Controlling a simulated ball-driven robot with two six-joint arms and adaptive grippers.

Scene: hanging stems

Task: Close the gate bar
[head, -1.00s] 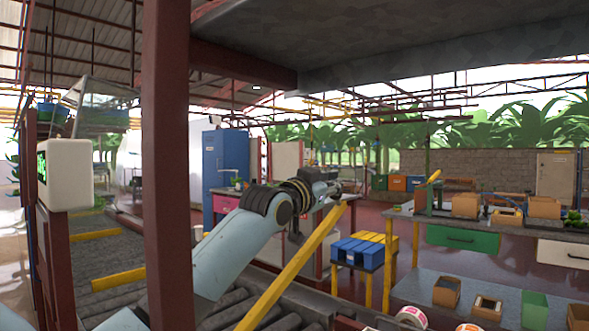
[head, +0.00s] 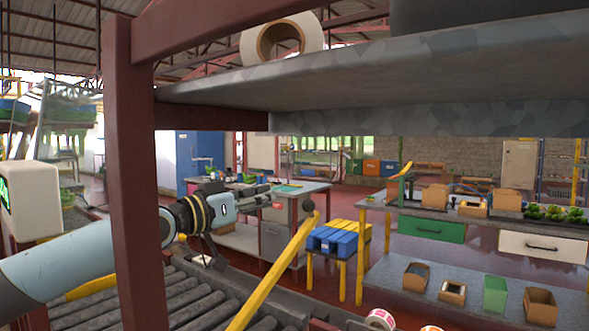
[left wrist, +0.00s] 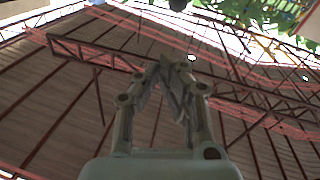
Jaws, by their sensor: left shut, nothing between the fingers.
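My left gripper (head: 268,187) is shut and empty. In the head view it appears just left of the knob and a little above it; I cannot tell the gap in depth. In the left wrist view its fingers (left wrist: 172,62) meet at the tips against the roof. A dark round thing at the top edge there may be the knob. My right gripper is not in view.
A dark red post (head: 135,190) and a grey shelf (head: 400,75) stand close in front. Rollers (head: 190,300) of a conveyor lie below my left arm.

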